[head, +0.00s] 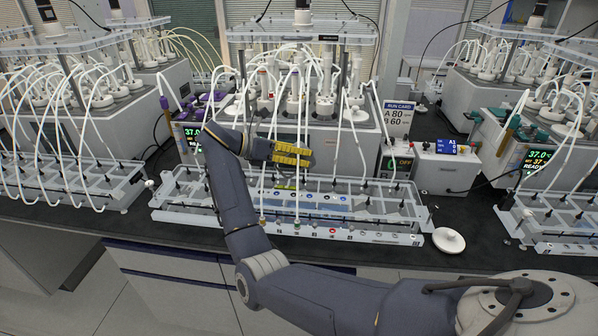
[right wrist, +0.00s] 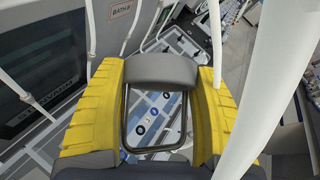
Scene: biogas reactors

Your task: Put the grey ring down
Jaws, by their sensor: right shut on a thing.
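My right gripper (head: 303,155) comes in from the right with yellow fingers. It is in front of the middle reactor bath, above the back part of the clear rack (head: 290,207). In the right wrist view its two yellow fingers (right wrist: 160,78) are shut on the grey ring (right wrist: 165,69). The ring has a broad band at the top and thin dark sides. Rack parts with blue, white and dark round spots show through and below it, apart from it. My left gripper is not in view.
White tubes hang close around my right gripper. A run card (head: 398,118) and a white control box (head: 447,168) stand at its right. A white disc (head: 448,240) lies on the dark bench (head: 470,262), with some bare bench around it. More tubed baths stand left and right.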

